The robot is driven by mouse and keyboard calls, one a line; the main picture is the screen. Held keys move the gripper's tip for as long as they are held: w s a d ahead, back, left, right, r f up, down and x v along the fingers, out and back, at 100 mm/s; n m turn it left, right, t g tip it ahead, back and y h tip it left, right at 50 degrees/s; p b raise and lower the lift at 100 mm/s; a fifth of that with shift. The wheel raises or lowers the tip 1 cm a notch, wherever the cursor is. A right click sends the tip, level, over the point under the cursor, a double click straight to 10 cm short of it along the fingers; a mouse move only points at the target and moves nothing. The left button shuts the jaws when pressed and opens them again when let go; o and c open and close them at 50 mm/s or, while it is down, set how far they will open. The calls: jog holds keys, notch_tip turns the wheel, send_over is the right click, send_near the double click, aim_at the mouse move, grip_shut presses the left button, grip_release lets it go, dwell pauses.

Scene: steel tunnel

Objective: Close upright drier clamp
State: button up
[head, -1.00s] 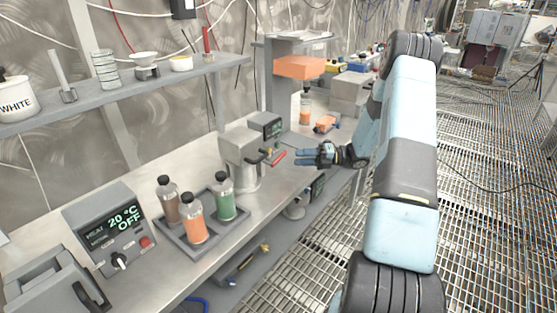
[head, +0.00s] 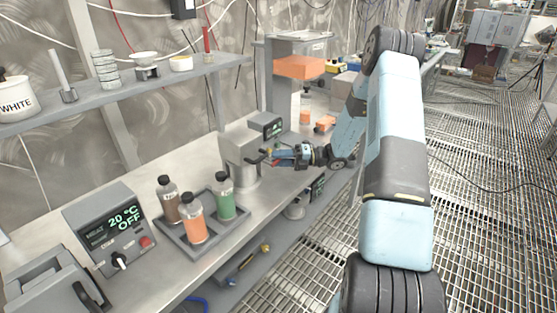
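A tray (head: 192,247) of bottles stands left of the drier. A heater box (head: 107,229) reads 20 °C OFF further left. A small display unit (head: 268,126) is behind the drier. A shelf (head: 130,88) runs above.

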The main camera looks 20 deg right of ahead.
grip_shut()
jog(key=shift+a, duration=0.25)
jog(key=shift+d, duration=0.35)
